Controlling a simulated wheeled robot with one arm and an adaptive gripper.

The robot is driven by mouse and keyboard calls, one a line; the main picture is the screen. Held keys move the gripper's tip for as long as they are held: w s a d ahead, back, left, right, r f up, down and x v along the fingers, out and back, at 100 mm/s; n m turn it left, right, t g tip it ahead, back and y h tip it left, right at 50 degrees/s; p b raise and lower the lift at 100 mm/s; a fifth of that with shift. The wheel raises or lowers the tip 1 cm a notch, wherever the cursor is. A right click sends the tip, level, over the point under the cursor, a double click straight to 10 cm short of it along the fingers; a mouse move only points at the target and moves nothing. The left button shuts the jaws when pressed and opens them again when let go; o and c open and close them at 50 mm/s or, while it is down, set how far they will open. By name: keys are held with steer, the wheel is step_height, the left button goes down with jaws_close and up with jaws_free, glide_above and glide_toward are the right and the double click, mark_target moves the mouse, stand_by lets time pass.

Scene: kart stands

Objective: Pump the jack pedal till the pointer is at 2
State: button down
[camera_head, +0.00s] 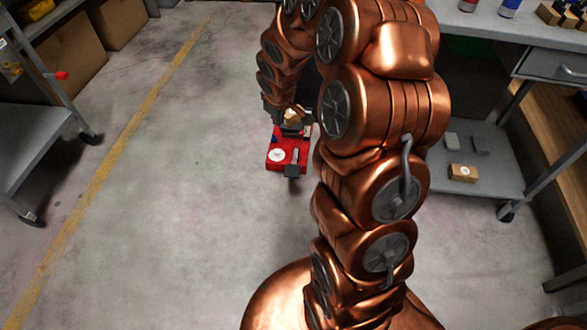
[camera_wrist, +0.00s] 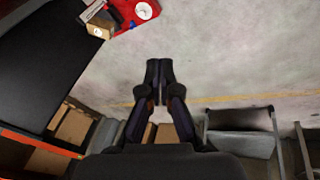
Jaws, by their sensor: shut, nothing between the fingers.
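The red jack (camera_head: 288,150) stands on the floor in the middle of the head view, partly hidden behind my arm. Its round white dial (camera_head: 277,155) faces up; the pointer is too small to read. A dark pedal-like block (camera_head: 292,170) sits at its near end. In the wrist view the jack (camera_wrist: 124,12) is cut off at the top edge, with the dial (camera_wrist: 145,11) showing. My gripper (camera_wrist: 159,66) is shut and empty, over bare floor in that view and apart from the jack. In the head view my arm hides the fingertips.
A grey trolley (camera_head: 35,125) stands left. A workbench (camera_head: 500,40) with a lower shelf (camera_head: 490,160) holding small blocks stands right. Floor left of the jack is clear, crossed by a yellow line (camera_head: 125,142).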

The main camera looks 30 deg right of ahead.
steer(key=w+d+f+n+t+b, duration=0.1)
steer(key=w+d+f+b, duration=0.2)
steer(key=f, duration=0.7)
steer(key=w+d+f+n+t+y+b, duration=0.1)
steer(key=w+d+f, duration=0.4)
steer(key=f, duration=0.5)
steer(key=w+d+f+n+t+y+b, duration=0.1)
steer(key=w+d+f+n+t+b, duration=0.1)
steer(key=f, duration=0.8)
steer(key=w+d+t+b, duration=0.1)
steer(key=d+b, duration=0.1)
steer(key=d, duration=0.1)
steer(key=shift+w+f+n+b, duration=0.2)
steer(key=shift+w+n+b, duration=0.1)
steer(key=shift+w+b, duration=0.1)
steer(key=shift+f, duration=0.2)
steer(key=b, duration=0.7)
glide_above(294, 165)
step_height(294, 165, down, 6)
steer(key=shift+w+d+f, duration=0.1)
steer(key=shift+w+f, duration=0.05)
steer(key=shift+f, duration=1.05)
steer(key=shift+f, duration=0.1)
steer(key=shift+f+p, duration=0.3)
steer(key=shift+p, duration=0.05)
